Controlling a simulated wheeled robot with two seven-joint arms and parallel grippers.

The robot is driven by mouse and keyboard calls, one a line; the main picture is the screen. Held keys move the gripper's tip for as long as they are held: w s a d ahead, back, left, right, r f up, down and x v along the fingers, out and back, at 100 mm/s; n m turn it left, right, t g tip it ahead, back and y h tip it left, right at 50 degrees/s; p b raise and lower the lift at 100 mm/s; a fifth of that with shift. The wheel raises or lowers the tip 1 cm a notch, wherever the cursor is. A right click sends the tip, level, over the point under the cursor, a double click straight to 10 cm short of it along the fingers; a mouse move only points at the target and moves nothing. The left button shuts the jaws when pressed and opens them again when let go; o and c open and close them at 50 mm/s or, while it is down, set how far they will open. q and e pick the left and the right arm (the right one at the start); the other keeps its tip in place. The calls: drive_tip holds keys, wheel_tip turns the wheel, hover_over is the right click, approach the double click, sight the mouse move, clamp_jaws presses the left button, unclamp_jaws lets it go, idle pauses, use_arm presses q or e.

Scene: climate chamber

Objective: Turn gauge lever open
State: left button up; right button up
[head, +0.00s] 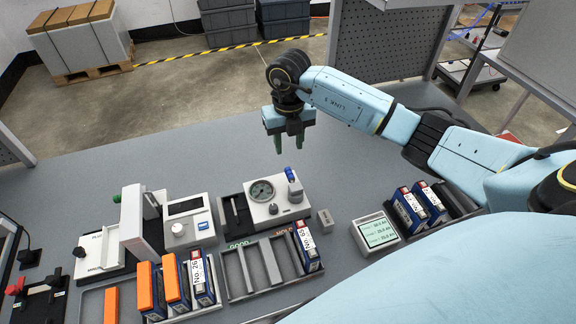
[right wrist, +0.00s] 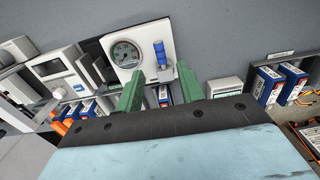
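The gauge unit (head: 263,212) is a white box with a round dial (head: 262,190) on the workbench. My right gripper (head: 289,148) hangs above and behind the unit, fingers down, apart from the lever. The dial (right wrist: 125,54) and blue lever (right wrist: 161,54) show beyond the fingertips. My left gripper is not in view.
A rack (head: 237,283) with a blue battery-like pack stands in front of the gauge unit. Left are a white device with a knob (head: 178,229) and orange and blue packs. Right are a small display (head: 379,233) and more packs (head: 409,210). The bench behind is clear.

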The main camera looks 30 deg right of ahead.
sight(288, 169)
wheel_tip(288, 169, down, 10)
drive_tip(key=shift+r, duration=0.2)
drive_tip(key=shift+c, duration=0.5)
clamp_jaws()
